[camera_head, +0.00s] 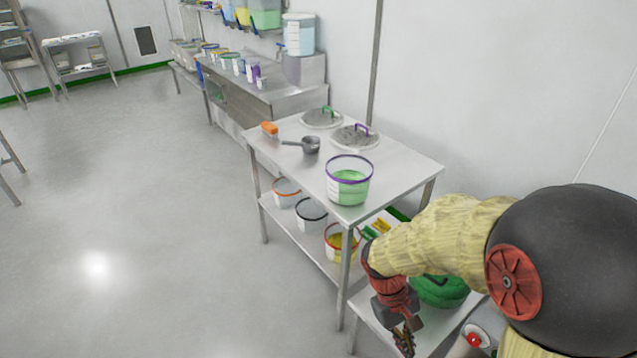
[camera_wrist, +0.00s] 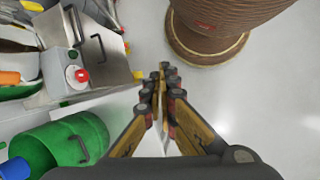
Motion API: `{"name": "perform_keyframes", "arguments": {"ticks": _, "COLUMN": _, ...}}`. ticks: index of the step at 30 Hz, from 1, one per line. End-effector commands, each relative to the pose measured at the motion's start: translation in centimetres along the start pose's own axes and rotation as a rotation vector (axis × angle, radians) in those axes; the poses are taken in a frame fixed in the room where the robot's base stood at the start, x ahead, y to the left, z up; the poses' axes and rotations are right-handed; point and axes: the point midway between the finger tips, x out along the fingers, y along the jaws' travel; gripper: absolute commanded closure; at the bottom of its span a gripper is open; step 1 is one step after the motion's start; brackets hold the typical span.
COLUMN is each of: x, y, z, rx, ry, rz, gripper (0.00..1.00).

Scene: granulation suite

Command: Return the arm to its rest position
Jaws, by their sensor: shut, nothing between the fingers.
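My arm reaches in from the right in the head view, bent over the low table end. My gripper (camera_head: 404,341) hangs at its end, pointing down, near the bottom edge of the picture. In the wrist view my gripper (camera_wrist: 167,78) has its fingertips together with nothing between them. Below it lies bare pale floor. Part of the bench behind the arm is hidden.
A green drum (camera_wrist: 84,138) and a steel box with a red button (camera_wrist: 82,75) stand close left of my gripper.

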Motion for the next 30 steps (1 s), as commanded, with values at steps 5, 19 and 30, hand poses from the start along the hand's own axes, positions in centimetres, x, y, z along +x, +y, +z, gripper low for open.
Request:
{"name": "perform_keyframes", "arguments": {"ticks": 5, "x": -4.3, "y": -1.0, "z": 2.1, "rx": 0.121, "ry": 0.162, "rz": -0.080, "gripper": 1.00}}
{"name": "perform_keyframes", "arguments": {"ticks": 19, "x": -13.6, "y": -2.1, "z": 8.7, "rx": 0.350, "ry": 0.565, "rz": -0.206, "gripper": 1.00}}
{"name": "perform_keyframes", "arguments": {"ticks": 30, "x": -19.0, "y": -0.4, "z": 13.1, "rx": 0.431, "ry": 0.807, "rz": -0.163, "gripper": 1.00}}
